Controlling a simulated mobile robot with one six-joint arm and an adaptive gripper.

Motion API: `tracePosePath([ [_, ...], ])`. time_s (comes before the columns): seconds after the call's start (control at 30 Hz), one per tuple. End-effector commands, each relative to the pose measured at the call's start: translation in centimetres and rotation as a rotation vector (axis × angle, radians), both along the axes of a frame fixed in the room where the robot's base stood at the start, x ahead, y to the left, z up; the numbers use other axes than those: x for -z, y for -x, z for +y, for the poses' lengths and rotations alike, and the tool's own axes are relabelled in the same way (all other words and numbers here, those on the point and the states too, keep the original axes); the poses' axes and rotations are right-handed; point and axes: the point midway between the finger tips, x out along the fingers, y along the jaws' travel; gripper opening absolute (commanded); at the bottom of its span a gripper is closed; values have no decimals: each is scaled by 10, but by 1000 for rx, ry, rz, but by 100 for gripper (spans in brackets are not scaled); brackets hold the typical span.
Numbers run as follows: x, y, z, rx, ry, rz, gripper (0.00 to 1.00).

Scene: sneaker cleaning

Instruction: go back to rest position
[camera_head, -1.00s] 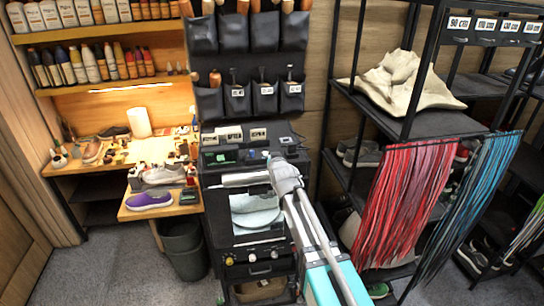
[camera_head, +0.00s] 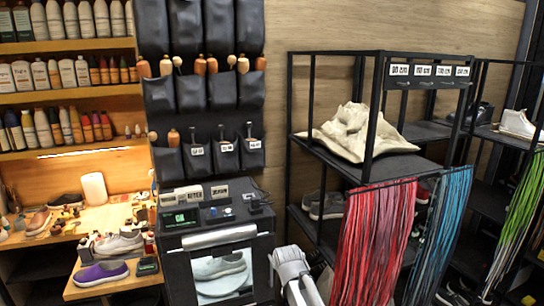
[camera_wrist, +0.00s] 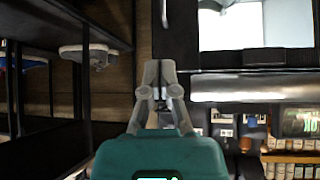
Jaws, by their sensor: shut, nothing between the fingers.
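My gripper (camera_wrist: 160,75) shows in the wrist view with its two grey fingers together and nothing between them. It points at a narrow gap beside the black machine. In the head view part of my white arm (camera_head: 292,272) shows at the bottom, right of the machine; the fingers cannot be made out there. The black machine (camera_head: 178,268) has a light handle bar (camera_head: 220,236) across its front. A light shoe (camera_head: 219,266) shows behind its window. In the wrist view the handle bar (camera_wrist: 255,87) is right of my fingers, apart from them.
A black rack (camera_head: 318,232) with shoes and hanging red and blue laces stands close on the right. On the left a wooden workbench (camera_head: 95,285) holds a purple sneaker (camera_head: 100,273) and a grey sneaker (camera_head: 119,243). Bottles fill the shelves above.

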Motion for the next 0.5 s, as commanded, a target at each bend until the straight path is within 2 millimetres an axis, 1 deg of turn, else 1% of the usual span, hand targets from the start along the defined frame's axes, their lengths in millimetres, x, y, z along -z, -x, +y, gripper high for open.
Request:
tracePosePath([
  [0.03, 24, 18, -20, 23, 11, 61, 0],
  [0.1, 44, 39, -41, 47, 24, 148, 0],
  [0.17, 61, 58, -58, 66, 34, 223, 0],
  [0.2, 71, 72, -69, 78, 39, 273, 0],
  [0.27, 86, 93, -84, 96, 44, 348, 0],
  [0.3, 96, 107, -94, 107, 46, 398, 0],
  [0.4, 116, 141, -115, 130, 50, 518, 0],
  [0.5, 130, 171, -130, 147, 47, 620, 0],
])
